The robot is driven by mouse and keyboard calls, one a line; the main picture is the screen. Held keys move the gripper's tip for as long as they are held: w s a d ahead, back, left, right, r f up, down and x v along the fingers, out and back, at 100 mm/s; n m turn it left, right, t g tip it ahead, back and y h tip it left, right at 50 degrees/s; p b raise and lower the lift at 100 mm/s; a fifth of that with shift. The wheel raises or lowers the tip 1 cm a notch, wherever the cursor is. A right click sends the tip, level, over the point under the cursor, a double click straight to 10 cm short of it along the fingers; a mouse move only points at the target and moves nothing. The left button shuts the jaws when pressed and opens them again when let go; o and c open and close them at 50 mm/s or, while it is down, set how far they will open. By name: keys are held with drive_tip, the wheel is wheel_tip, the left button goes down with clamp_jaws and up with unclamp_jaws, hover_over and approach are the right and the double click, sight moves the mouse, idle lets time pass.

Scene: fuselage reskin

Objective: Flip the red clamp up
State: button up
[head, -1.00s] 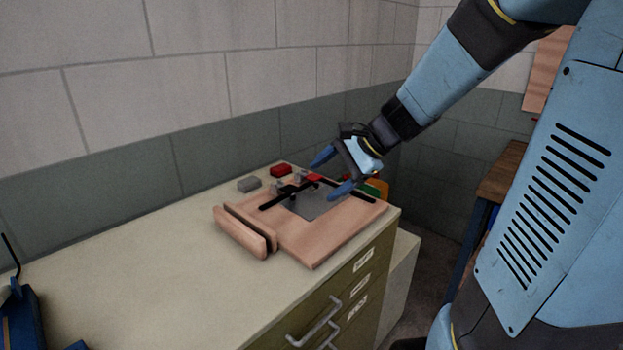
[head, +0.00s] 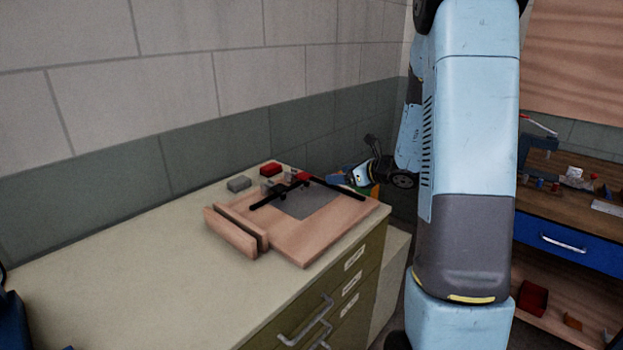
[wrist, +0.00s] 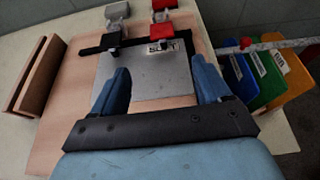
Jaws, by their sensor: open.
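The red clamp (head: 303,177) is at the back of the wooden board, over the black bar; its metal body and red parts also show in the wrist view (wrist: 162,30) at the top centre. A grey clamp (wrist: 114,30) is left of it. My gripper (head: 335,179) is open and empty, right of the red clamp in the head view. In the wrist view its two blue fingers (wrist: 161,78) are spread over the grey plate (wrist: 150,80), with the red clamp beyond the fingertips, apart from them. The clamp's lever position is hard to tell.
The wooden board (head: 300,244) lies on a cream cabinet top (head: 130,270), with a grooved wooden block (head: 232,232) at its left. A wall rises behind. The cabinet's left top is clear.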

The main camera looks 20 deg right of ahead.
sight(309, 178)
drive_tip(key=shift+w+a+f, duration=0.1)
drive_tip(key=shift+w+f, duration=0.15)
drive_tip(key=shift+w, duration=0.2)
drive_tip(key=x, duration=1.3)
drive_tip(key=shift+s, duration=0.1)
drive_tip(key=shift+r, duration=0.1)
clamp_jaws()
